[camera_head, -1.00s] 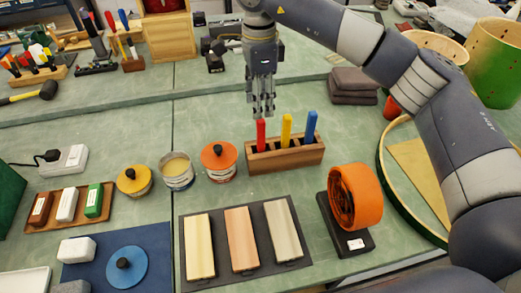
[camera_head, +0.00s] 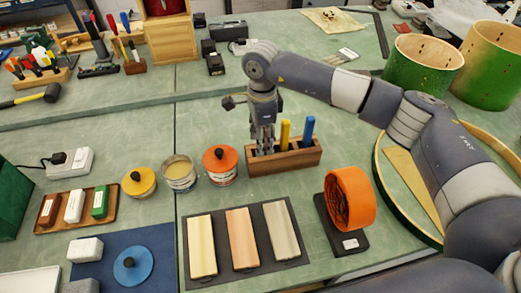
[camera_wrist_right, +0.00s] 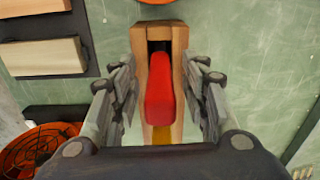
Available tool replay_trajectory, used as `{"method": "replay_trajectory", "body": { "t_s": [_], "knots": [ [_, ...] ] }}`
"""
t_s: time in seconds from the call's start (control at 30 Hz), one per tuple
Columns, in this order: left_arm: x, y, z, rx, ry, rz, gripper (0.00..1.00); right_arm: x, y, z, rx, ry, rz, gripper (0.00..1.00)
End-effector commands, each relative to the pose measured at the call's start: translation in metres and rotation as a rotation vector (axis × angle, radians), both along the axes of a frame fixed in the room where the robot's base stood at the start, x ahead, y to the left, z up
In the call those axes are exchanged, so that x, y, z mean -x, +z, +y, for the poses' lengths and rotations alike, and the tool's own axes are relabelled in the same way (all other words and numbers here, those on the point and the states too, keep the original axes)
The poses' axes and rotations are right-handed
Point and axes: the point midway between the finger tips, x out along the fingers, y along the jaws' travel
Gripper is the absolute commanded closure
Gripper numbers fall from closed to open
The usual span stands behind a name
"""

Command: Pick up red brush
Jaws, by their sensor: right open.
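The red brush (camera_wrist_right: 160,88) shows in the right wrist view as a red handle standing in a slot of the wooden holder (camera_head: 290,160). It is hidden behind my right gripper in the head view. My right gripper (camera_head: 266,146) points down at the left end of the holder. Its open fingers stand on either side of the red handle, with small gaps visible in the wrist view. A yellow handle (camera_head: 285,134) and a blue handle (camera_head: 308,130) stand in the same holder to the right. My left gripper is not in view.
An orange-lidded tin (camera_head: 220,168) stands close left of the holder. A mat with several wooden blocks (camera_head: 240,238) lies in front.

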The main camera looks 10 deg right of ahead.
Motion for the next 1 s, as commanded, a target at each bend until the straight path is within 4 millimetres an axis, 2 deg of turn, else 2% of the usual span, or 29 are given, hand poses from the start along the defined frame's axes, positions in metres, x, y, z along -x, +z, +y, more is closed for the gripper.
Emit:
{"method": "replay_trajectory", "body": {
  "t_s": [0.13, 0.17, 0.3, 0.33, 0.73, 0.87, 1.0],
  "knots": [
    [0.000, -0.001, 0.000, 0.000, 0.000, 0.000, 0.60, 0.000, 0.000, 0.000, 0.000, 0.000, 0.000, 0.58],
    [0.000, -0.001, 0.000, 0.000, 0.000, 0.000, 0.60, 0.000, 0.000, 0.000, 0.000, 0.000, 0.000, 0.63],
    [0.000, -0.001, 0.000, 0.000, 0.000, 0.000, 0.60, 0.000, 0.000, 0.000, 0.000, 0.000, 0.000, 0.94],
    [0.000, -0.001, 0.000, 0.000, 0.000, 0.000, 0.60, 0.000, 0.000, 0.000, 0.000, 0.000, 0.000, 0.96],
    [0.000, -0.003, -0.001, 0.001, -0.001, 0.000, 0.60, -0.001, 0.004, 0.000, -0.001, 0.000, -0.002, 0.96],
    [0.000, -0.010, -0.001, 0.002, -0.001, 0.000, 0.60, -0.002, 0.021, 0.000, -0.001, -0.001, -0.006, 0.96],
    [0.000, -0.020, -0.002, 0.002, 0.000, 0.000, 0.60, -0.001, 0.050, 0.001, -0.002, 0.001, -0.006, 0.96]
  ]
}}
